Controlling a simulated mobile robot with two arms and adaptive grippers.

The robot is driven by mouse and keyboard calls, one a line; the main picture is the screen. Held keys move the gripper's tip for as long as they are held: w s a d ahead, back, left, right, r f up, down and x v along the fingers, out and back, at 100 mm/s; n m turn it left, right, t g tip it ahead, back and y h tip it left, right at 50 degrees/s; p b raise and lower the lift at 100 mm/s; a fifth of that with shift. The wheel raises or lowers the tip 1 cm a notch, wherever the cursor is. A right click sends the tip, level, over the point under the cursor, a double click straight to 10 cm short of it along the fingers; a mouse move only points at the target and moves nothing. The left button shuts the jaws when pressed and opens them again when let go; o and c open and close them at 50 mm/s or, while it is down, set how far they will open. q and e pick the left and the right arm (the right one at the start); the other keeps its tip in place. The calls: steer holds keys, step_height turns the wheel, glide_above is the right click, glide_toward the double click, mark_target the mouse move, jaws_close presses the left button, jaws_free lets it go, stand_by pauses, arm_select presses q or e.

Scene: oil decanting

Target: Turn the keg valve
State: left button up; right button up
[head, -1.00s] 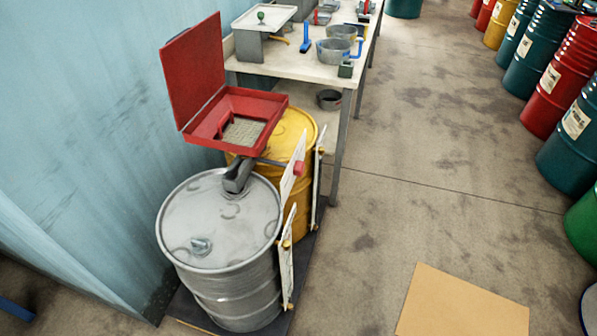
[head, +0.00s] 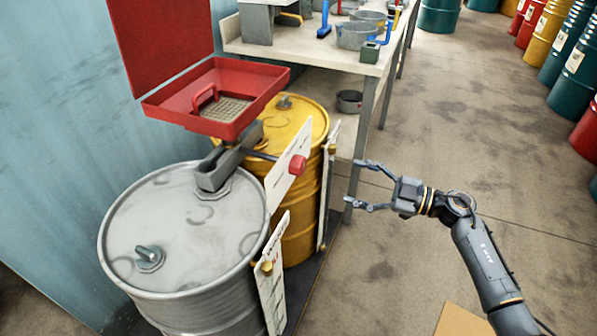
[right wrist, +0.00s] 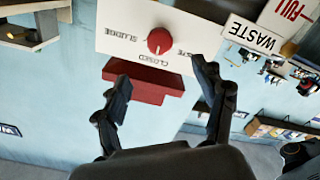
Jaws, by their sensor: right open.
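The valve's red knob (head: 298,165) sits on a white plate (head: 285,181) beside the grey valve body (head: 223,168), above the silver drum (head: 180,230) and yellow drum (head: 305,120). In the right wrist view the knob (right wrist: 159,41) is ahead of the fingers, on the plate (right wrist: 120,32) labelled SLUDGE, CLOSED and a partly hidden word. My right gripper (head: 352,183) is open and empty, to the right of the knob and apart from it. Its fingers (right wrist: 161,82) are spread below the knob in the wrist view. My left gripper is not in view.
A red open-lidded funnel tray (head: 165,105) stands above the drums. A white label board (head: 272,285) stands at the silver drum's right side. A workbench (head: 330,55) with pans is behind.

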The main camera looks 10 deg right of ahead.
mark_target(304, 167)
steer(key=x, duration=1.2)
steer(key=shift+b, duration=0.3)
steer(key=shift+w+a, duration=0.3)
steer(key=shift+a, duration=0.15)
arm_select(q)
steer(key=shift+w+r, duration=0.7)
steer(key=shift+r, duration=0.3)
arm_select(e)
steer(key=c, duration=1.2)
